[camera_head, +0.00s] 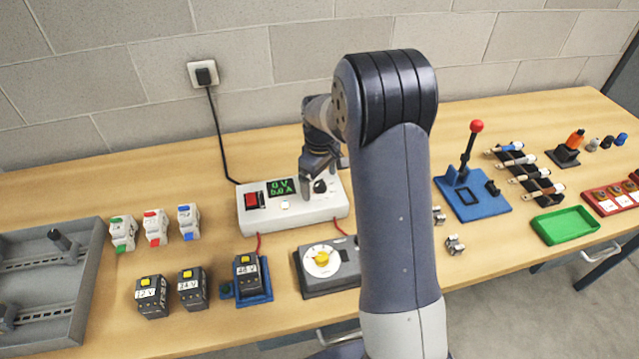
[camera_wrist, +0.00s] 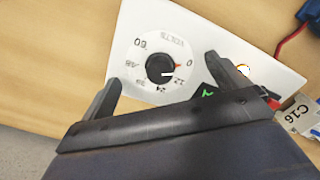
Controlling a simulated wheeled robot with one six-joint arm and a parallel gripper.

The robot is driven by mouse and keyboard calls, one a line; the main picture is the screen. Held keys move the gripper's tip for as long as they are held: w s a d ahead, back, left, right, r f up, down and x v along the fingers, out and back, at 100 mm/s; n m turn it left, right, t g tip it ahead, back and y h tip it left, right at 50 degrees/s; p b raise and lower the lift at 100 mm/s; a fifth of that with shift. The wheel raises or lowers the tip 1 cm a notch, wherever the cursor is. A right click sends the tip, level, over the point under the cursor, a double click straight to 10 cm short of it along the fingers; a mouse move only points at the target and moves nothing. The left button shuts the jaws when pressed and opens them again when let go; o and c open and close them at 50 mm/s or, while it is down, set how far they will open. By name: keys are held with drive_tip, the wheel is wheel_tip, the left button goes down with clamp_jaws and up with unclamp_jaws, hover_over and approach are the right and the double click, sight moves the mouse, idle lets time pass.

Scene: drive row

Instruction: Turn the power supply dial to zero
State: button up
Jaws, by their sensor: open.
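The power supply (camera_head: 268,215) is a white box near the back wall. Its green display (camera_head: 281,187) appears to read 0 V and 6.0 A. In the wrist view its dial (camera_wrist: 159,67) is a black knob on a pale round scale running from 0 to 60. A white line on the knob points right, near the 0 and 12 end, and a red mark lies by the 0. My gripper (camera_wrist: 164,74) is open, with one finger on each side of the dial and apart from the knob. In the head view my gripper (camera_head: 317,180) is above the box's right end, partly hiding the dial (camera_head: 321,186).
A red switch (camera_head: 252,200) sits on the box's left end. A grey box with a yellow knob (camera_head: 322,258) stands in front, and a blue lever stand (camera_head: 472,195) to the right. Breakers and battery-like blocks (camera_head: 193,289) stand left. A black cable (camera_head: 218,135) runs to the wall socket.

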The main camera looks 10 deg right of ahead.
sight(320, 184)
drive_tip(key=shift+r+p, duration=2.45)
drive_tip(key=shift+r, duration=1.1)
drive_tip(key=shift+f, duration=0.1)
wheel_tip(320, 184, down, 8)
drive_tip(key=b, duration=0.5)
drive_tip(key=shift+r, duration=0.25)
drive_tip(key=shift+r+m, duration=0.25)
drive_tip(key=shift+m, duration=0.35)
